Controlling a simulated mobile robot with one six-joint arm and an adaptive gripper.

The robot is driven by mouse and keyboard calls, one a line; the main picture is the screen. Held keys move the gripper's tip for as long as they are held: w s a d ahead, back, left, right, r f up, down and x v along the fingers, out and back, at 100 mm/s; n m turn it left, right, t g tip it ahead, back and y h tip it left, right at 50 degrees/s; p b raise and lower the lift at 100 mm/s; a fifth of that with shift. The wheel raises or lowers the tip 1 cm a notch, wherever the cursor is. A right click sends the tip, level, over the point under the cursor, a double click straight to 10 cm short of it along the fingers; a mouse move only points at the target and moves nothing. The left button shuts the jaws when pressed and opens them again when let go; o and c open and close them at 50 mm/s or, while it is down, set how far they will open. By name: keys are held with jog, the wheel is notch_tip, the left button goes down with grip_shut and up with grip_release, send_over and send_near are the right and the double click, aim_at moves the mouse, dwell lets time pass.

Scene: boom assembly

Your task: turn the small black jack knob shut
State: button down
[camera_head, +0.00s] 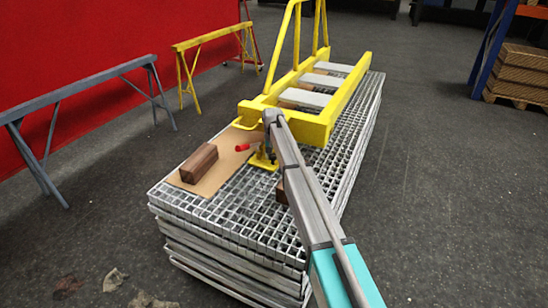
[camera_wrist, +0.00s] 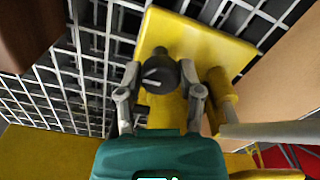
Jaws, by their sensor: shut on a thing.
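The small black jack knob (camera_wrist: 158,72) sits on the yellow jack (camera_wrist: 195,38) in the wrist view, with a pale mark across its face. My gripper (camera_wrist: 160,92) has one finger on each side of the knob and is shut on it. In the head view the yellow jack (camera_head: 263,160) stands on the grating under the end of the yellow boom (camera_head: 315,128). My arm reaches over the grating there and hides the knob and fingertips. A jack handle with a red grip (camera_head: 242,148) sticks out to the left.
A brown wood block (camera_head: 199,163) lies on a cardboard sheet (camera_head: 215,180) left of the jack. The grating stack (camera_head: 240,215) carries everything. A grey trestle (camera_head: 95,85) and a yellow trestle (camera_head: 210,40) stand left on open floor.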

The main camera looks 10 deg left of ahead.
jog(key=shift+c, duration=1.6)
grip_release()
jog(key=shift+d, duration=0.1)
jog(key=shift+o, duration=0.3)
